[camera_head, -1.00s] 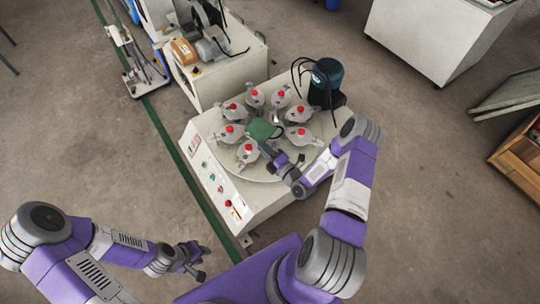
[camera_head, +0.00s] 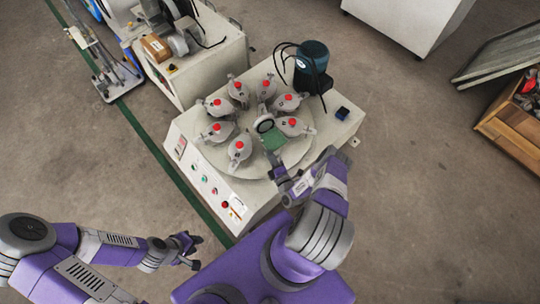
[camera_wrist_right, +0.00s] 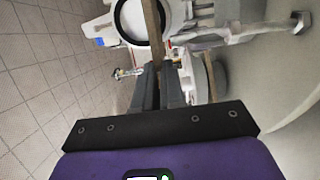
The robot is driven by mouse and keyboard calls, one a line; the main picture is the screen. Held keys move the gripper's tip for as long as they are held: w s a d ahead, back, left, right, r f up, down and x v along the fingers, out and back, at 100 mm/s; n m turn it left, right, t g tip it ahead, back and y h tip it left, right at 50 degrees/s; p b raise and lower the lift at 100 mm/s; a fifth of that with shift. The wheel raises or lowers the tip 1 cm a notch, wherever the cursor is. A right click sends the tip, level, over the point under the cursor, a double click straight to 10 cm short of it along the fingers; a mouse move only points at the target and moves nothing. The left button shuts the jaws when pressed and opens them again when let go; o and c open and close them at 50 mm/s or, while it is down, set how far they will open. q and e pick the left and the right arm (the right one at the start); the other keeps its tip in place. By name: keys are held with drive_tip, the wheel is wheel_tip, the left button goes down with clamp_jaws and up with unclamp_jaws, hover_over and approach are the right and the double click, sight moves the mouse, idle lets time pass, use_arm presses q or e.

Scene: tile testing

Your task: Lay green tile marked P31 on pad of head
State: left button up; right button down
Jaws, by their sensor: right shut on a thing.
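My right gripper (camera_head: 283,175) is shut on the green tile (camera_head: 274,140), held above the front right of the round plate. The marking P31 cannot be read. In the right wrist view, the tile shows edge-on as a narrow brownish strip (camera_wrist_right: 153,40) between the fingers (camera_wrist_right: 157,78). A head with a black-rimmed round pad (camera_head: 264,126) is just behind the tile. The pad's black ring and pale middle show in the wrist view (camera_wrist_right: 138,14), partly crossed by the tile; contact cannot be told. My left gripper (camera_head: 190,250) is open and empty, left of the machine.
Several grey heads with red knobs (camera_head: 239,146) ring the round plate (camera_head: 258,165) on the white machine (camera_head: 185,140). A dark motor (camera_head: 311,65) with cables stands behind. A small dark blue block (camera_head: 342,114) lies at right.

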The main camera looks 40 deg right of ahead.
wheel_tip(320, 180, down, 5)
drive_tip(key=b, duration=0.4)
drive_tip(key=shift+r, duration=0.15)
drive_tip(key=shift+f, duration=1.3)
drive_tip(key=shift+s+a+f+p, duration=0.1)
drive_tip(key=shift+a+p, duration=0.05)
drive_tip(key=shift+p, duration=0.15)
drive_tip(key=shift+f, duration=0.2)
drive_tip(key=c, duration=0.9)
unclamp_jaws()
drive_tip(key=shift+c, duration=0.2)
